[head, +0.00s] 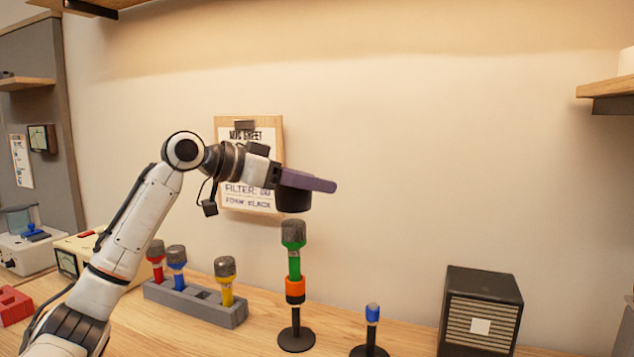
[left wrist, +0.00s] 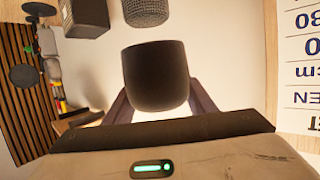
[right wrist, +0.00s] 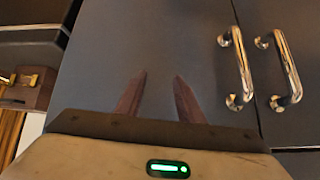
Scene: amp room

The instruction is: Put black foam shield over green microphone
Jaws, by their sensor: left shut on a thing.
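The green microphone (head: 294,262) stands upright in an orange and black stand (head: 296,339) on the wooden bench, its grey mesh head bare. My left gripper (head: 310,181) is shut on the black foam shield (head: 294,200) and holds it just above the microphone head, apart from it. In the left wrist view the shield (left wrist: 156,76) sits between the two fingers, and the grey mesh head (left wrist: 145,10) shows beyond it at the top edge. My right gripper (right wrist: 158,98) is open and empty, in front of dark cabinet doors.
A grey rack (head: 196,303) holds red, blue and yellow microphones at left. A short stand with a blue top (head: 371,332) is right of the green microphone. A black speaker box (head: 481,311) stands further right. A clipboard sheet (head: 249,150) hangs behind my left arm.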

